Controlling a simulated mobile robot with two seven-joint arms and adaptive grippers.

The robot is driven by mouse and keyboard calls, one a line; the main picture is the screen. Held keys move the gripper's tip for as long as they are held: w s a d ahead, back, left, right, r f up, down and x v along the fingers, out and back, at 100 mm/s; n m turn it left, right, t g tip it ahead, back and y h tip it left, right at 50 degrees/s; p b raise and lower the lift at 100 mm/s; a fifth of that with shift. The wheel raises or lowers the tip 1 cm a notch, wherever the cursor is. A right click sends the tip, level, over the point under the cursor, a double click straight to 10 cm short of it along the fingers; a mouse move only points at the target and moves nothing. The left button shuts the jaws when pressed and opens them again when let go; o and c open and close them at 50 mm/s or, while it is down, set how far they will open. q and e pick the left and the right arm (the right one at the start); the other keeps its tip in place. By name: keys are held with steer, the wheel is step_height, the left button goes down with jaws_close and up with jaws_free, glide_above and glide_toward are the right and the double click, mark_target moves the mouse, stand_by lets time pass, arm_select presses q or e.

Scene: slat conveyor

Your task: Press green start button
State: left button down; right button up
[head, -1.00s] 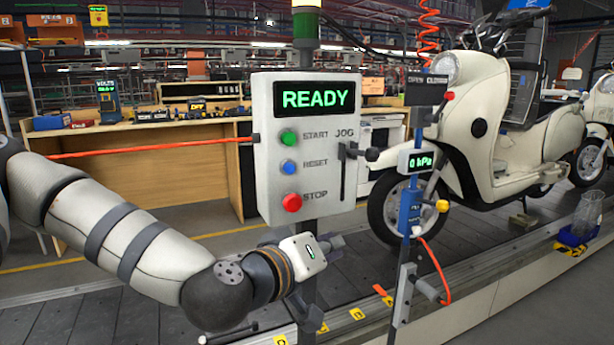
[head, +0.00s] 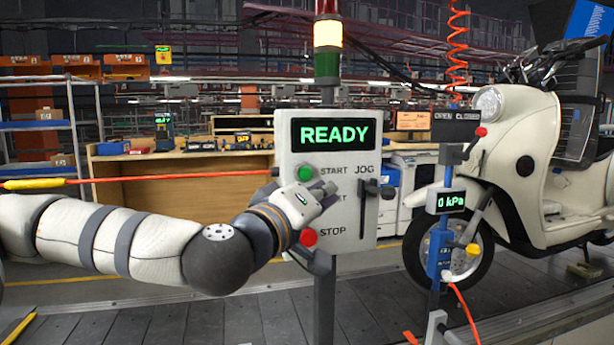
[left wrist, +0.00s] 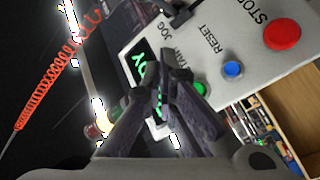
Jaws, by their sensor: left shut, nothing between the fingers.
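The grey control box (head: 350,225) stands on a post and its screen reads READY in green. The green start button (head: 306,173) is at its upper left, beside the word START. The red stop button (head: 308,237) is lower down. The blue reset button is hidden behind my left gripper (head: 328,190) in the head view. In the left wrist view, the green button (left wrist: 200,88), blue button (left wrist: 232,69) and red button (left wrist: 282,34) show on the panel. My left gripper (left wrist: 160,70) is shut and empty in front of the panel, just right of the green button in the head view. My right gripper is not in view.
A black jog lever (head: 364,215) is on the box's right side. A blue pressure gauge stand (head: 440,240) and a cream scooter (head: 530,150) stand to the right. A red cord (head: 170,178) runs left from the box. A signal lamp (head: 327,35) rises above it.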

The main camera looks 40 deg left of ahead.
mark_target(305, 174)
arm_select(q)
steer(key=shift+w+a+f+b, duration=0.1)
steer(key=shift+w+a+b, duration=0.1)
steer(key=shift+w+a, duration=1.1)
steer(key=shift+w+a+b, duration=0.15)
steer(key=shift+w+a, duration=0.95)
steer(key=shift+a, duration=0.4)
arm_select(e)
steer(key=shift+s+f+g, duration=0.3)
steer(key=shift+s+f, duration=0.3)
arm_select(q)
steer(key=shift+a, duration=0.1)
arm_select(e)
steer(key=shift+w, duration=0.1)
arm_select(q)
steer(key=shift+w+a, duration=0.25)
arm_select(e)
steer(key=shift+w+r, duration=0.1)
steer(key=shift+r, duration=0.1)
